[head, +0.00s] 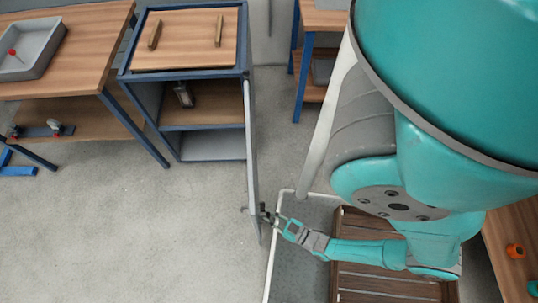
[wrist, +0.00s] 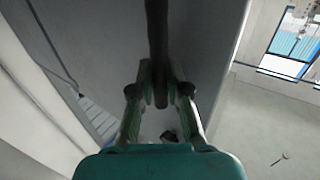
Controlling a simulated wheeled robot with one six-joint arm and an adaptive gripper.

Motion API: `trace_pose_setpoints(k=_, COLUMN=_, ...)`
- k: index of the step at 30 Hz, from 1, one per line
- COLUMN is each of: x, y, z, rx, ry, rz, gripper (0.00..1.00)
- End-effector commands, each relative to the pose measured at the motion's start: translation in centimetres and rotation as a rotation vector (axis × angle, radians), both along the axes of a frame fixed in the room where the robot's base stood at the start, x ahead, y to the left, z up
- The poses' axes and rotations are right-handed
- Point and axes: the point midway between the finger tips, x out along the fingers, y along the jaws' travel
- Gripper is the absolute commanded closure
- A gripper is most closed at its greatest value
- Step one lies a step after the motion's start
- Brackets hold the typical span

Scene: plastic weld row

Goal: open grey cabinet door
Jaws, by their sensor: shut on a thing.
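The grey cabinet (head: 183,72) stands at the upper left of the head view, with a blue frame and a wooden top. Its grey door (head: 252,165) stands wide open, seen nearly edge-on and swung out towards me. My gripper (head: 269,216) is at the door's near, free end. In the wrist view my gripper (wrist: 160,95) is shut on the dark bar handle (wrist: 157,45), which runs down between the fingers. The grey door face (wrist: 205,50) lies behind the handle.
Inside the cabinet a small dark object (head: 184,95) stands on the wooden shelf. A workbench (head: 75,85) with a grey tray (head: 30,48) is at the left. Another table (head: 322,22) is behind, right of the cabinet. The floor (head: 150,235) left of the door is clear.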

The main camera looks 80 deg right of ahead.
Motion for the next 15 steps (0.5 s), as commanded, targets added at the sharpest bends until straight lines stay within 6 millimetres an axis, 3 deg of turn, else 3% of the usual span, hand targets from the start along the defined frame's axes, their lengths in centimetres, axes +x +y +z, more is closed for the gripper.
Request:
trace_pose_setpoints(k=7, x=0.38, y=-0.24, z=0.11, rx=0.004, ry=-0.007, rz=-0.009, gripper=1.0)
trace_pose_setpoints(k=8, x=0.38, y=-0.24, z=0.11, rx=0.004, ry=-0.007, rz=-0.009, gripper=0.8)
trace_pose_setpoints(k=10, x=0.35, y=-0.21, z=0.1, rx=0.003, ry=-0.006, rz=-0.008, gripper=0.62)
trace_pose_setpoints(k=15, x=0.22, y=-0.14, z=0.05, rx=0.003, ry=-0.003, rz=-0.005, gripper=0.59)
